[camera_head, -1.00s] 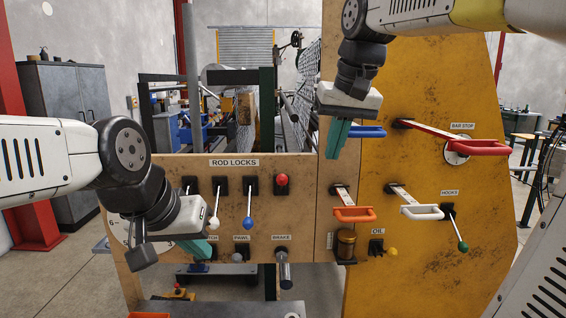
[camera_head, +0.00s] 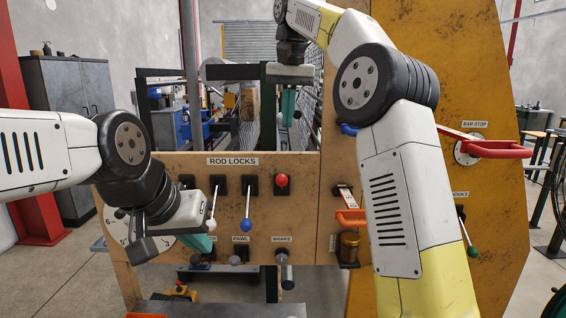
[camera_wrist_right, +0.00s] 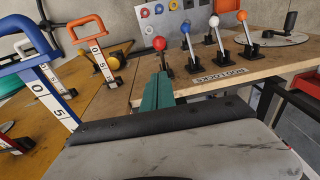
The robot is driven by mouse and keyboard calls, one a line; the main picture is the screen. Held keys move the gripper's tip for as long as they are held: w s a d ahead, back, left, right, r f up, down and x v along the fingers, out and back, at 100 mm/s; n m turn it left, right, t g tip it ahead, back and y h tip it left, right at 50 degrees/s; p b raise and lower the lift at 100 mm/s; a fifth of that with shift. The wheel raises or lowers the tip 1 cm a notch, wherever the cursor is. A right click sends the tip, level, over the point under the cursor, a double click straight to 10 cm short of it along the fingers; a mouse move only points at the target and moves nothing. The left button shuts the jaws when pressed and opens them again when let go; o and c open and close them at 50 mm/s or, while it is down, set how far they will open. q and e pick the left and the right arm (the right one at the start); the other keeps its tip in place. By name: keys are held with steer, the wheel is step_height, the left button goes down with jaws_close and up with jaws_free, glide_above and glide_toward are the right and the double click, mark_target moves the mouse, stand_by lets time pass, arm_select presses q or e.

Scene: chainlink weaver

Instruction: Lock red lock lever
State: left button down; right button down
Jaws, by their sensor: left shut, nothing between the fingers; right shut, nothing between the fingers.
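The red lock lever (camera_head: 281,180) is at the right end of the ROD LOCKS row; its red ball points out toward me, while the blue lever (camera_head: 246,224) and white lever (camera_head: 211,223) hang down. In the right wrist view the red ball (camera_wrist_right: 159,43) stands just beyond my fingertips. My right gripper (camera_head: 288,120) is shut and empty, above the red lever and apart from it in the head view. Its teal fingers also show in the right wrist view (camera_wrist_right: 160,80). My left gripper (camera_head: 205,246) is shut and empty, low in front of the panel's left part.
An orange handle (camera_head: 350,217) and a partly hidden blue handle (camera_head: 349,130) stick out right of the lock row. A red bar stop handle (camera_head: 500,150) is farther right. The brake lever (camera_head: 285,270) is below the red lever. My right forearm covers part of the yellow panel.

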glide_above(282, 185)
steer(key=w+d, duration=0.1)
steer(key=w, duration=0.3)
step_height(282, 185, down, 8)
steer(key=f, duration=0.1)
steer(key=s+f, duration=0.1)
steer(key=f, duration=0.1)
steer(key=shift+s+a+f, duration=0.15)
steer(key=shift+a, duration=0.15)
steer(key=shift+s+f, duration=0.1)
steer(key=shift+f, duration=0.1)
